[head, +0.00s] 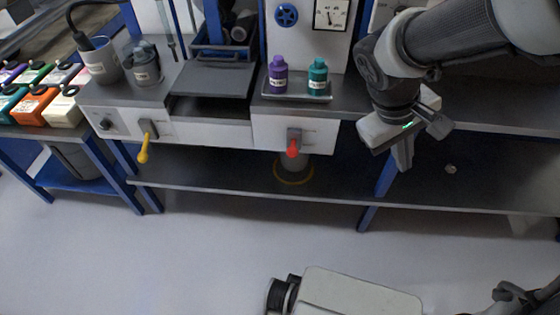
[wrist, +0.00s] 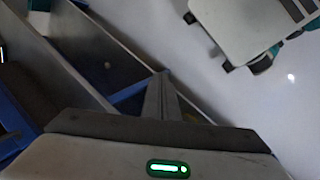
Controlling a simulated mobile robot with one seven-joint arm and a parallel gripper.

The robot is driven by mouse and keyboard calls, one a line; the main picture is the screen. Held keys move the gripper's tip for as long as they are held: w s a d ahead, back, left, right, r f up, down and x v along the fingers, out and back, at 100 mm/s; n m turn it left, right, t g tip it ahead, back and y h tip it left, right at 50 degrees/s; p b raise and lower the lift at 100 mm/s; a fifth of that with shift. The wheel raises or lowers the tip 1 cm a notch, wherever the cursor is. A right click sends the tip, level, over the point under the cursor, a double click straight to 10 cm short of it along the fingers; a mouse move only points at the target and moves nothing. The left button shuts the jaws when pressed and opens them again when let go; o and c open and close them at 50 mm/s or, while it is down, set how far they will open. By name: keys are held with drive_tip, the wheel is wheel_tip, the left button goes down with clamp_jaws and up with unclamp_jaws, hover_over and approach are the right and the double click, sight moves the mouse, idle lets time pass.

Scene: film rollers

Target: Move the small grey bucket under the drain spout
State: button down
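My gripper (head: 403,160) hangs at the right, in front of the counter and above the lower shelf. It holds nothing that I can see. In the wrist view its fingers (wrist: 162,92) look pressed together. A grey, round bucket-like vessel (head: 293,163) stands on the lower shelf below the red valve handle (head: 293,148), inside a yellow-orange ring (head: 294,181). The handle and counter hide its top. I cannot make out the spout itself. A larger grey bin (head: 78,160) sits under the left table. I cannot tell which one is the small bucket.
The lower shelf (head: 235,186) is mostly bare, with a small round spot (head: 450,169) at right. A blue leg (head: 378,190) stands near my gripper. A yellow handle (head: 143,150) hangs at left. Purple (head: 278,76) and teal (head: 317,78) bottles stand above.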

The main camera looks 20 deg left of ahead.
drive_tip(key=s+d+r+m+t+y, duration=0.3)
drive_tip(key=s+r+m, duration=0.4)
drive_tip(key=s+r, duration=0.3)
drive_tip(key=shift+s+d+r+m+y, duration=0.3)
drive_tip(key=shift+d+r+y, duration=0.15)
drive_tip(key=shift+d+y, duration=0.25)
drive_tip(key=c, duration=2.5)
unclamp_jaws()
